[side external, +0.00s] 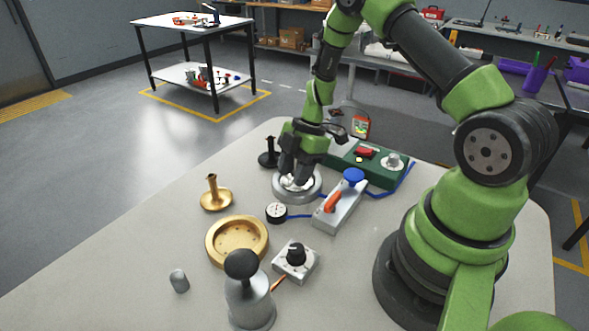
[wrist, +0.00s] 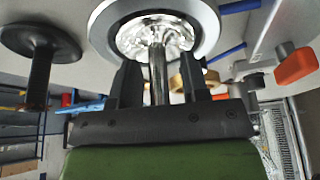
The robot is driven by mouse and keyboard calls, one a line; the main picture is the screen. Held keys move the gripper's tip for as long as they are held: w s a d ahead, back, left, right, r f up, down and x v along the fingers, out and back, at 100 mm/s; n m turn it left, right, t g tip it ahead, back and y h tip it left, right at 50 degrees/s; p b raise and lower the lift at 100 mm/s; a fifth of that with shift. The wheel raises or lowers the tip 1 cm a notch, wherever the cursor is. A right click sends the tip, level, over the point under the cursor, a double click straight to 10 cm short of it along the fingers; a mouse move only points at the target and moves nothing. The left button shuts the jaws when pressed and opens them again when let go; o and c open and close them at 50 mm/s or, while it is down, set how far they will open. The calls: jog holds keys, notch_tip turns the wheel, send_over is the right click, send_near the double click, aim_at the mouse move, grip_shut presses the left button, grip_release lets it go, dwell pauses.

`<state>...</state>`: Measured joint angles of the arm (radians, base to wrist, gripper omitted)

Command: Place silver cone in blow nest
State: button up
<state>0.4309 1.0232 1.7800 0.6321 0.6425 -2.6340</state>
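The silver cone (wrist: 158,75) shows in the wrist view as a shiny part with a slim stem and a broad, bright end. Its broad end lies inside the ring of the round grey blow nest (wrist: 206,28); whether it is fully seated I cannot tell. In the side view the nest (side external: 299,199) stands near the table's middle, with my gripper (side external: 297,178) low over it and hiding most of the cone. My gripper's fingers (wrist: 160,72) stand on both sides of the stem with a visible gap, so they look open.
A black stemmed part (side external: 268,158) and a brass one (side external: 214,194) stand left of the nest. A gauge (side external: 276,212), a valve block with orange lever (side external: 340,206) and a green box (side external: 370,166) are close by. A brass ring (side external: 237,242) lies nearer the front.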

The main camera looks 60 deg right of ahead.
jog(key=v, duration=1.2)
jog(key=s+a+r+m+t+h, duration=0.1)
jog(key=a+r+m, duration=0.35)
jog(key=r, duration=0.35)
jog(key=s+a+r+m+t, duration=0.2)
jog(key=s+a+r+m, duration=0.2)
jog(key=s+m, duration=0.3)
jog(key=s+a+r+m+t+h, duration=0.1)
jog(key=s+a+r+m+t, duration=0.2)
jog(key=s+a+r+m, duration=0.2)
jog(key=shift+s+a+r+m, duration=0.15)
jog(key=shift+s+a+m, duration=0.35)
jog(key=shift+s+m, duration=0.75)
